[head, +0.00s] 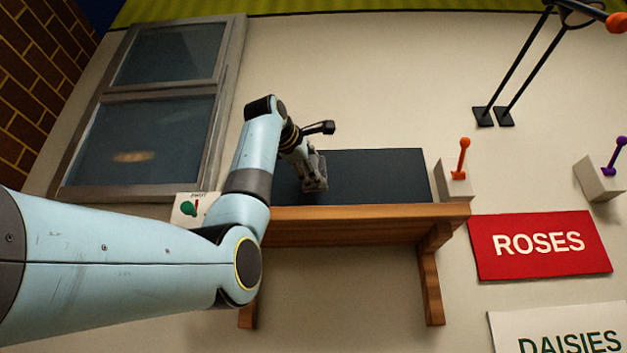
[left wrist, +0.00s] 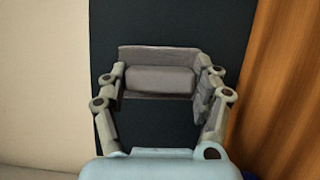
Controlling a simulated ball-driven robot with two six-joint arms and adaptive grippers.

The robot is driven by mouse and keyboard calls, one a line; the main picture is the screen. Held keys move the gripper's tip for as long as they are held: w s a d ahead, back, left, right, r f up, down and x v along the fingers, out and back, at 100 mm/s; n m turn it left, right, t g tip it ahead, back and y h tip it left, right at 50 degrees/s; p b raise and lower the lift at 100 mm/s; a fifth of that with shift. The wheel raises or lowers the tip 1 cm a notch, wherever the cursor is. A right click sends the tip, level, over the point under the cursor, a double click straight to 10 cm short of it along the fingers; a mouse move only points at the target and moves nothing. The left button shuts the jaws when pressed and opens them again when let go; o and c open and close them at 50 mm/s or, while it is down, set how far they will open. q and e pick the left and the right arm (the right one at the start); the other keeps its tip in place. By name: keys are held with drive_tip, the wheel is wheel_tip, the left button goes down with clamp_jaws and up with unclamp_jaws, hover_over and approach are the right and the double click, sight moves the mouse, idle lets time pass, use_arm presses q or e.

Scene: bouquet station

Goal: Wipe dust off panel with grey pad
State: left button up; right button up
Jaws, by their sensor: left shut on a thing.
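The dark panel (head: 385,172) is set on the wall just above a wooden shelf in the head view. It also fills the middle of the left wrist view (left wrist: 225,28). My left gripper (head: 316,180) is in front of the left part of the panel. In the left wrist view my left gripper (left wrist: 160,83) is shut on the grey pad (left wrist: 158,78), with a finger at each side of it. The pad lies against the dark panel or very close to it; contact cannot be told. In the head view the gripper mostly hides the pad. I cannot make out dust.
The wooden shelf (head: 350,228) runs under the panel. A switch box with an orange lever (head: 455,182) stands at the panel's right end. A box with a green knob (head: 186,208) is at left, near my arm. A window (head: 150,130) and a red ROSES sign (head: 540,244) flank the area.

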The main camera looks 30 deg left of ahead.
use_arm(q)
drive_tip(key=shift+s+d, duration=0.2)
drive_tip(key=shift+s, duration=0.3)
drive_tip(key=shift+s+d+f+b, duration=0.1)
drive_tip(key=shift+s+d+b, duration=0.5)
drive_tip(key=shift+s+b, duration=0.35)
drive_tip(key=shift+s+d, duration=0.25)
drive_tip(key=shift+s, duration=0.1)
drive_tip(key=shift+a, duration=0.1)
